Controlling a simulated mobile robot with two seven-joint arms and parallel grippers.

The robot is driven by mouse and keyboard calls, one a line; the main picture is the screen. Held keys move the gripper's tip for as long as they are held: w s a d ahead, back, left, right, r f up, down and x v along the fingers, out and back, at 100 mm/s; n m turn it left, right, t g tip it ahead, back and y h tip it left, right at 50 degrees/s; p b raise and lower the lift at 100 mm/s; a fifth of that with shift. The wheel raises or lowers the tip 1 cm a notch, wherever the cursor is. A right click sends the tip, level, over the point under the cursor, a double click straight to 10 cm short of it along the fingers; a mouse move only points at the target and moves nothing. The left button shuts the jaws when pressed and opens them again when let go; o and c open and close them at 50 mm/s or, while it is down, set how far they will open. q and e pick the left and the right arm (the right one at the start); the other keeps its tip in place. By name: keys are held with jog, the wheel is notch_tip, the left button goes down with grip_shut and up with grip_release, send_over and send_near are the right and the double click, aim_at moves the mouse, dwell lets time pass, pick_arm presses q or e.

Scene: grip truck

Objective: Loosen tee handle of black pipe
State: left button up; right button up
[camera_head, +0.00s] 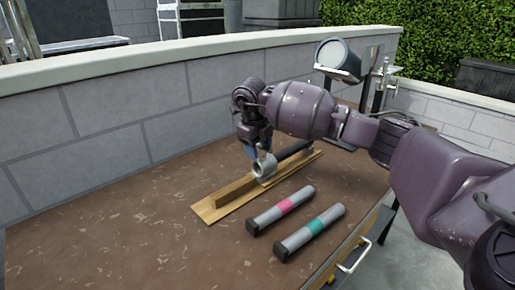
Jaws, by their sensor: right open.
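A black pipe (295,151) lies along a wooden board (222,204) on the brown tabletop. A short silver-grey cylinder (264,167) stands out at its near end, beside the wooden strip; I cannot tell whether it belongs to the pipe. No tee handle can be made out clearly. My right gripper (256,146) reaches in from the right and points down just above and behind the grey cylinder. It is open, and its fingertips are small and partly hidden. Whether it touches anything I cannot tell. My left gripper is not in view.
A low block wall (120,112) borders the table. The left tabletop is clear.

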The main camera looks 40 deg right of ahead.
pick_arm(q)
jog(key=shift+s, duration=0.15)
pick_arm(e)
jog(key=shift+c, duration=0.4)
jog(key=c, duration=0.8)
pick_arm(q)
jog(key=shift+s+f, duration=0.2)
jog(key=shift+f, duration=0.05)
pick_arm(e)
jog(key=shift+c, duration=0.2)
